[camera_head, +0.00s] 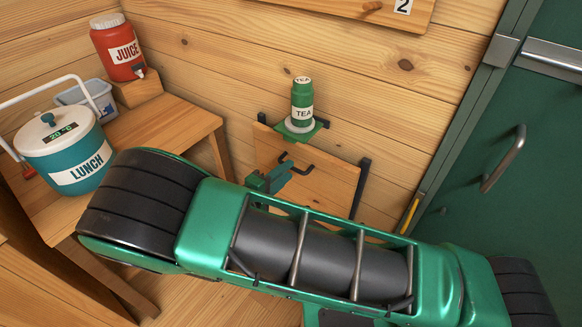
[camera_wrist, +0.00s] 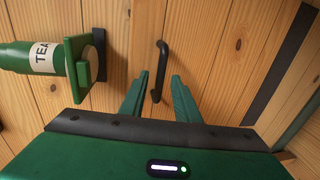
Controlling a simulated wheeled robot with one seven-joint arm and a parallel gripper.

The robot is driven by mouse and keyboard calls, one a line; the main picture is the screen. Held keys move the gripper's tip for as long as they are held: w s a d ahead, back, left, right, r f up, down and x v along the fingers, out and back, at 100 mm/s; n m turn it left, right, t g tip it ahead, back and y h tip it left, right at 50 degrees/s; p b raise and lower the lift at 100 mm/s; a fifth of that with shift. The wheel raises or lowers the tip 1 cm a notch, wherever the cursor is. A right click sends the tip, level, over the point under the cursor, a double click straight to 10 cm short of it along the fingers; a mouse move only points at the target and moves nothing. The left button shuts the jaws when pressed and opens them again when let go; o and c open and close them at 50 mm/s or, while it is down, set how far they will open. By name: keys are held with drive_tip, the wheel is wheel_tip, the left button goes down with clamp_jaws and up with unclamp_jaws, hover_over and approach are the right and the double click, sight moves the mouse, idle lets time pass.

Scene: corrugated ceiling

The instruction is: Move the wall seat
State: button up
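The wall seat (camera_head: 325,183) is a wooden panel standing folded up against the plank wall, between black brackets. Its black bar handle (camera_head: 298,165) also shows in the wrist view (camera_wrist: 162,66). My gripper (camera_head: 280,174) is at the left end of the handle. In the wrist view its two green fingers (camera_wrist: 159,75) are apart, with the handle lying between them in the picture. I cannot tell whether they touch it. My green arm hides the seat's lower part in the head view.
A green tea flask (camera_head: 302,103) stands on a small wall shelf (camera_head: 302,133) just above the seat. A wooden table (camera_head: 150,130) at left holds a lunch cooler (camera_head: 66,160) and a red juice jug (camera_head: 117,52). A green door (camera_head: 520,180) is at right.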

drive_tip(key=shift+x, duration=1.95)
drive_tip(key=shift+a, duration=0.1)
clamp_jaws()
